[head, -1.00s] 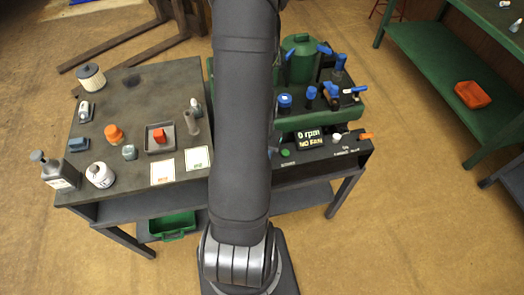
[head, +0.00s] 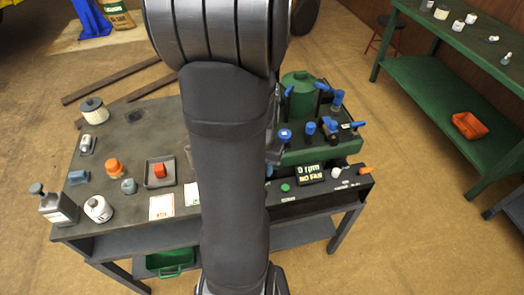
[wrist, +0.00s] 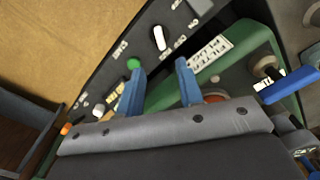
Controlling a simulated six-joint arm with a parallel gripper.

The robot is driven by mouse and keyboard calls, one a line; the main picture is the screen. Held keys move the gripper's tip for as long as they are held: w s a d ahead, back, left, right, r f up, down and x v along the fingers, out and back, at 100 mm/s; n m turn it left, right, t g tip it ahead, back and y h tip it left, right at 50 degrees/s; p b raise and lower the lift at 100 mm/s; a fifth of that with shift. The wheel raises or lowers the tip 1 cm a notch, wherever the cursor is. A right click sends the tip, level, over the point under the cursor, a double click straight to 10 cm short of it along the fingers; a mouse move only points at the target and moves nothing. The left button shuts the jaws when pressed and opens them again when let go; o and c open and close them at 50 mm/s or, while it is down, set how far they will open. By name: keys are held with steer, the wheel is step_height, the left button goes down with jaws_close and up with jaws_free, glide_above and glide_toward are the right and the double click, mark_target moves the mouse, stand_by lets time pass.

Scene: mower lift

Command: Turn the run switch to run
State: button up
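The dark control panel shows in the wrist view (wrist: 143,50). A white elongated rotary knob (wrist: 159,38) with small labels around it sits there; it looks like the run switch, but I cannot read its labels. A green button (wrist: 134,63) sits beside it. My gripper (wrist: 159,69) is open and empty, its two blue fingers apart and pointing toward the panel, near the button and knob. I cannot tell whether they touch anything.
A white knob (head: 337,173) and an orange lever (head: 366,170) sit at the panel's right end. Behind stands green machinery (head: 300,92) with blue-handled valves. Bottles and a grey tray (head: 173,179) stand on the bench's left. A blue-handled lever (wrist: 285,85) is close right of my gripper.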

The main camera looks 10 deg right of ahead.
step_height(320, 180, up, 7)
stand_by(0.3)
step_height(320, 180, up, 20)
stand_by(2.0)
steer(key=shift+r, duration=0.15)
stand_by(2.0)
stand_by(0.8)
